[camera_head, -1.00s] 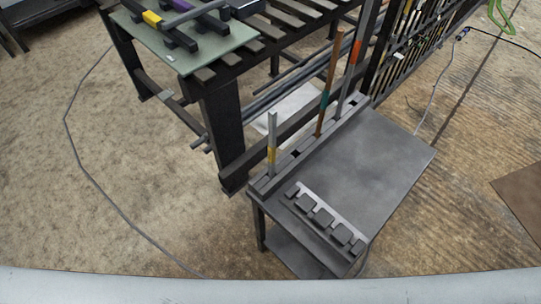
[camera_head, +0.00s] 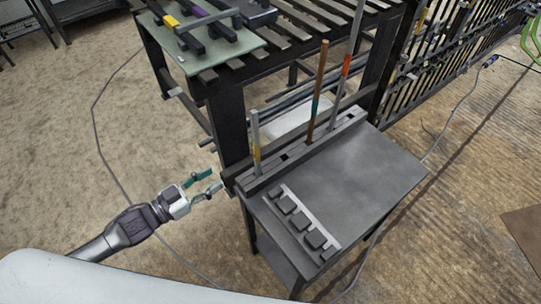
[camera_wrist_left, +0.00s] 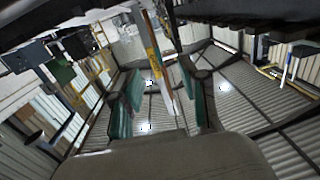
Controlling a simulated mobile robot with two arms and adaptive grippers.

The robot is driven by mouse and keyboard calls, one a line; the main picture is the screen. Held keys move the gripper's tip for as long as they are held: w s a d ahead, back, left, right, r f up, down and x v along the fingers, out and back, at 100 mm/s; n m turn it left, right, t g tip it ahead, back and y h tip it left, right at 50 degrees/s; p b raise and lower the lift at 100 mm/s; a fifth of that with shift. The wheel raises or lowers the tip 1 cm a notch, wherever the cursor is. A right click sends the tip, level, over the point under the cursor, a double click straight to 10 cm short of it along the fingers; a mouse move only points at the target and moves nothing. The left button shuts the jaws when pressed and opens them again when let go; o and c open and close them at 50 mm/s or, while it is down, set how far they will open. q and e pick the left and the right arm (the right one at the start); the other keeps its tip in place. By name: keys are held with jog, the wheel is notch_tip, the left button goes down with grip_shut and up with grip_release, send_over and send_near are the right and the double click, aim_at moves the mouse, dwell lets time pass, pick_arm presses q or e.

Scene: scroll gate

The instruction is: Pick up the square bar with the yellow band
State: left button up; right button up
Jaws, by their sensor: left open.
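The square bar with the yellow band (camera_head: 255,136) is a slim grey bar. It stands upright in the slotted rack (camera_head: 285,158) along the back edge of the dark metal table, at the rack's left end. My left gripper (camera_head: 213,181) is open and empty, to the left of the bar and apart from it, near the table's left corner. In the left wrist view the yellow-banded bar (camera_wrist_left: 153,58) shows beyond and between the open fingers (camera_wrist_left: 160,85), tilted in the picture. My right gripper is not in view.
A brown rod (camera_head: 317,90) with a teal band and a grey rod (camera_head: 346,68) with an orange band stand farther right in the rack. A notched block (camera_head: 300,222) lies on the table (camera_head: 365,170). Behind is a slatted bench (camera_head: 285,37) with a green board. Most of the tabletop is clear.

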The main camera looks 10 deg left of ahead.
aim_at(255, 154)
pick_arm(q)
jog(key=shift+m+h, duration=0.3)
jog(key=shift+h, duration=0.2)
jog(key=w+d, duration=0.1)
jog(key=d, duration=0.1)
jog(key=w+d+r, duration=0.1)
jog(key=w+d, duration=0.1)
jog(key=w+d+r, duration=0.1)
jog(key=w+d, duration=0.1)
jog(key=d, duration=0.1)
jog(key=shift+p, duration=0.35)
jog(key=p+x, duration=0.1)
jog(key=x, duration=0.5)
jog(key=shift+s+r, duration=0.1)
grip_shut()
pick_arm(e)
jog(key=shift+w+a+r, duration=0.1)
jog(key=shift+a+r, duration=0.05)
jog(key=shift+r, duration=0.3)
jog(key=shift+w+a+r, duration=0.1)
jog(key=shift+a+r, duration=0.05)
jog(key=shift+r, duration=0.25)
pick_arm(q)
jog(key=shift+r, duration=0.1)
